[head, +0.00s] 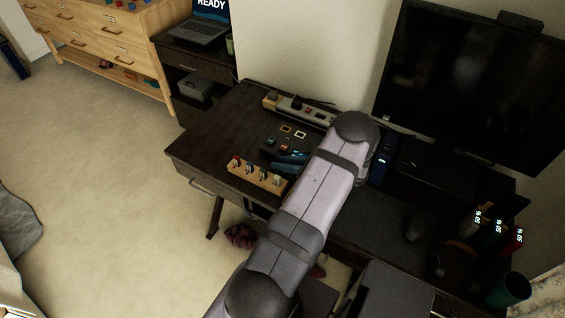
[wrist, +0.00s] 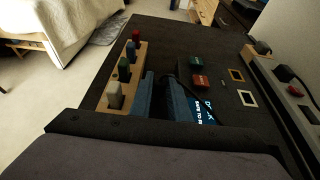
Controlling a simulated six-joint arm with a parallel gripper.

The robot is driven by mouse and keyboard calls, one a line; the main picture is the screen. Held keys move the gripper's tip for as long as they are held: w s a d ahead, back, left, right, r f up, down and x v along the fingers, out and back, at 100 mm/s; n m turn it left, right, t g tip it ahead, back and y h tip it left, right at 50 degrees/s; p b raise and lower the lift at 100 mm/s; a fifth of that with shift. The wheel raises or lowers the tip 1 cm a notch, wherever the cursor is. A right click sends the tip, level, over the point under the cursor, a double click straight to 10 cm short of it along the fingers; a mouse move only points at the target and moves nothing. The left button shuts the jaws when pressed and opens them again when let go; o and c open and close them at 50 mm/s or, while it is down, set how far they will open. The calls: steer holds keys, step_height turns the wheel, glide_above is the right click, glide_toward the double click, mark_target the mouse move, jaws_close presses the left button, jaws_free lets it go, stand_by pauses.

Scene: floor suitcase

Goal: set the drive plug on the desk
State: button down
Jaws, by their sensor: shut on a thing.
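My gripper (wrist: 166,98) hangs low over the dark desk (wrist: 182,35), with its two blue fingers pointing away from the camera. It is shut on a small dark thing between the fingers, which I take to be the drive plug; the fingers hide most of it. A thin black cable curves beside the right finger. In the head view my gripper (head: 288,162) is just right of the wooden stick rack, partly behind my arm. I cannot tell whether the plug touches the desk (head: 205,135).
The wooden rack (wrist: 117,93) holds several coloured sticks, close left of my fingers. A blue lit label (wrist: 205,110), small dark blocks (wrist: 197,65) and two square outlines (wrist: 236,75) lie to the right. A power strip (wrist: 285,85) runs along the right. The desk's far end is clear.

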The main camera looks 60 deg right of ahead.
steer(key=c, duration=1.7)
jaws_free()
steer(key=shift+o, duration=0.2)
steer(key=b+v, duration=0.2)
steer(key=v, duration=1)
steer(key=w+a+n+y, duration=0.1)
steer(key=w+a, duration=0.1)
steer(key=w+a+n+g+y, duration=0.1)
steer(key=w+a+n, duration=0.1)
steer(key=w, duration=0.1)
steer(key=w+a+r+n+g+y, duration=0.1)
steer(key=w+a, duration=0.2)
steer(key=shift+w+n+y, duration=0.2)
steer(key=shift+n+y, duration=0.2)
steer(key=w+a+r+n+g+y, duration=0.1)
steer(key=w+a+n+g, duration=0.25)
steer(key=a, duration=0.25)
steer(key=w+a+n+g+y, duration=0.2)
steer(key=w+a+n, duration=0.15)
steer(key=a, duration=0.25)
steer(key=s+a+r+n+g+h, duration=0.1)
steer(key=s+a+n+g+h, duration=0.1)
steer(key=a+n, duration=1)
steer(key=s+a+r+n+g+h, duration=0.1)
steer(key=a+n+g+h, duration=0.3)
steer(key=a+n, duration=0.8)
steer(key=shift+s+r+h, duration=0.2)
steer(key=shift+s+h, duration=0.2)
steer(key=shift+s, duration=0.05)
